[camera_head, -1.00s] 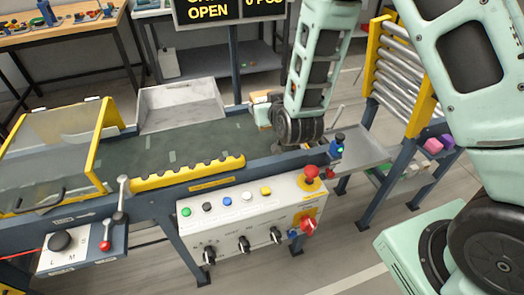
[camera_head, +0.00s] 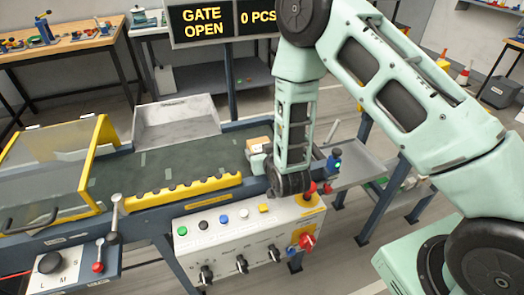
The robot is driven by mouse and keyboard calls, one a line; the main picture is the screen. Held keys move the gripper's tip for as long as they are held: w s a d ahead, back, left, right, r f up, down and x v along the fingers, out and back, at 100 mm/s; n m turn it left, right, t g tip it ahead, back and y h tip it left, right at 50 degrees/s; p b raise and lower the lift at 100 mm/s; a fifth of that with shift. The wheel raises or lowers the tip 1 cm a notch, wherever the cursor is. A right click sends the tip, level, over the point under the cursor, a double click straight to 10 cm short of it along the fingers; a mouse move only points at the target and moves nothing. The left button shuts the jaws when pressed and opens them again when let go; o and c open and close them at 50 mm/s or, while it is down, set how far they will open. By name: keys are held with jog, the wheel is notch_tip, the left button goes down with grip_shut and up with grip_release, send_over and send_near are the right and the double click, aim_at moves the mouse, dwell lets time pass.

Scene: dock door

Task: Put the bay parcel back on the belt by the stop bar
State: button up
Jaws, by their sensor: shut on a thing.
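The parcel (camera_head: 259,145), a small tan and white box, is at the right end of the dark green belt (camera_head: 150,170). My gripper (camera_head: 259,162) points left from my wrist and is shut on the parcel; my wrist hides most of the fingers. Whether the parcel touches the belt is not clear. I cannot pick out the stop bar for sure; my arm covers part of the belt's right end.
A yellow notched rail (camera_head: 187,190) edges the belt's near side. A yellow-framed clear gate (camera_head: 95,170) stands at left. A grey tray (camera_head: 178,124) lies behind the belt. A control box (camera_head: 245,235) with buttons, knobs and a red button hangs in front. The sign (camera_head: 215,22) reads GATE OPEN, 0 PCS.

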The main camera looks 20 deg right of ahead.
jog(key=shift+f, duration=0.15)
jog(key=o, duration=1.1)
